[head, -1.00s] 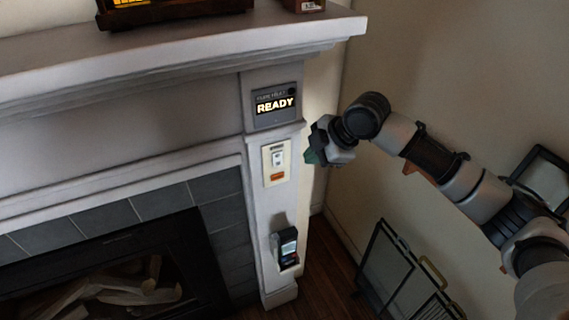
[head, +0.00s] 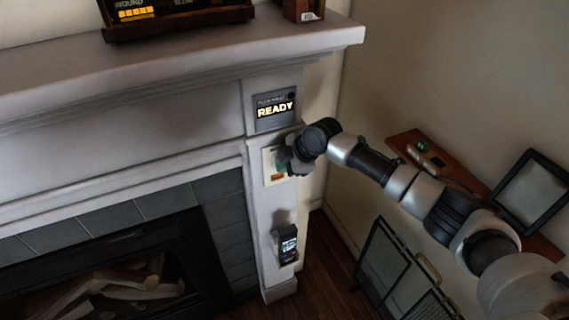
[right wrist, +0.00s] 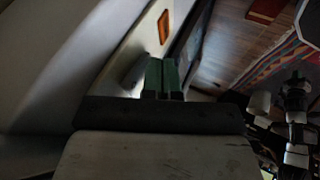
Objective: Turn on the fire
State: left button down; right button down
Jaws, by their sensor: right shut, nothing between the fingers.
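The fireplace (head: 110,290) holds several logs and shows no flame. On its right pillar, a grey panel (head: 275,110) reads READY. Below it is a white switch plate (head: 268,166) with an orange label, partly hidden by my right gripper (head: 284,162). In the right wrist view the green fingers of my right gripper (right wrist: 161,76) are shut with nothing between them, near the switch plate (right wrist: 150,45) and its orange label (right wrist: 163,26). The switch shows as a dark shape beside the fingertips; I cannot tell whether they touch it. My left gripper is not in view.
A small device (head: 287,243) in a holder is mounted lower on the pillar. The mantel (head: 190,55) juts out above. A framed screen (head: 395,265) stands on the floor at right, and a wooden shelf (head: 405,143) is on the wall behind my arm.

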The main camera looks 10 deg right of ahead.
dwell(0.3)
jog(key=shift+w+t+b, duration=0.2)
jog(key=shift+t+b, duration=0.2)
jog(key=shift+b, duration=0.05)
jog(key=shift+a, duration=0.1)
jog(key=shift+r+p, duration=0.7)
jog(key=shift+r, duration=0.1)
